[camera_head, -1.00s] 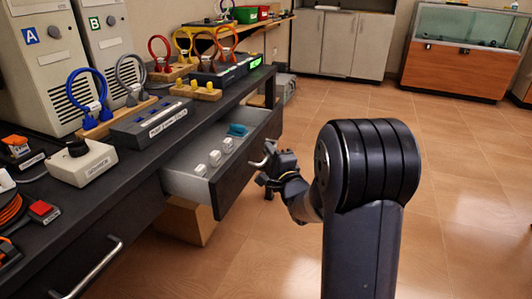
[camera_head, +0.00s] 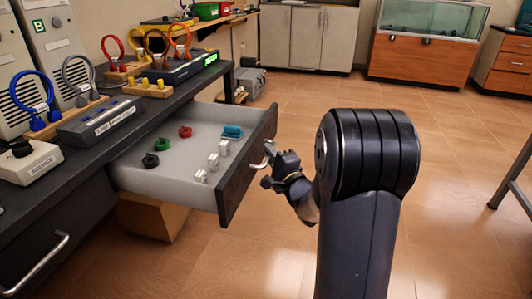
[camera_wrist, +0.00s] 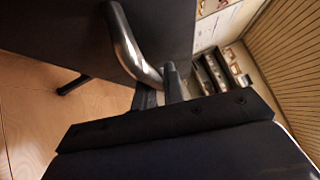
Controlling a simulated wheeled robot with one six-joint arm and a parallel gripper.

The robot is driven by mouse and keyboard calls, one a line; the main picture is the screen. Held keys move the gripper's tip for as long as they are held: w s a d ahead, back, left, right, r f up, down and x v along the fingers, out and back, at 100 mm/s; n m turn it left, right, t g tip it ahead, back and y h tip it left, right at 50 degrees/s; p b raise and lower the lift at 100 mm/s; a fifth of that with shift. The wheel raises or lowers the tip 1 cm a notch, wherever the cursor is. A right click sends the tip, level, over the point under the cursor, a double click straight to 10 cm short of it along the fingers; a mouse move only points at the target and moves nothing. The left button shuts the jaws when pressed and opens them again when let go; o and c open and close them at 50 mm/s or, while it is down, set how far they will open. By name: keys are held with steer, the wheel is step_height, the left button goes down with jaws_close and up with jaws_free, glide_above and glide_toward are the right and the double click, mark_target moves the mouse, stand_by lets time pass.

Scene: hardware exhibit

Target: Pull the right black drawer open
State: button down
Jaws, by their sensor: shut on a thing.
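The right black drawer (camera_head: 247,170) stands well out from the black workbench (camera_head: 95,184). Its pale inside shows several small items: black, green and red knobs, white blocks and a teal piece (camera_head: 232,131). My gripper (camera_head: 268,165) is at the drawer's front, shut on its metal handle (camera_head: 264,159). In the wrist view the handle (camera_wrist: 128,48) curves down to my gripper's fingers (camera_wrist: 160,85), and the dark drawer front (camera_wrist: 165,25) fills the top. The exact contact between fingers and handle is partly hidden.
Another drawer handle (camera_head: 42,262) shows on the bench at lower left. A cardboard box (camera_head: 150,216) stands on the floor under the open drawer. The tiled floor (camera_head: 440,190) to the right is mostly clear. Grey cabinets (camera_head: 308,38) stand at the back.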

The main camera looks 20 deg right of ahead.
steer(key=c, duration=1.5)
jaws_free()
steer(key=p+v, duration=0.2)
steer(key=v, duration=0.8)
steer(key=shift+s, duration=0.4)
steer(key=b+x, duration=0.2)
steer(key=x, duration=0.9)
steer(key=shift+f, duration=0.1)
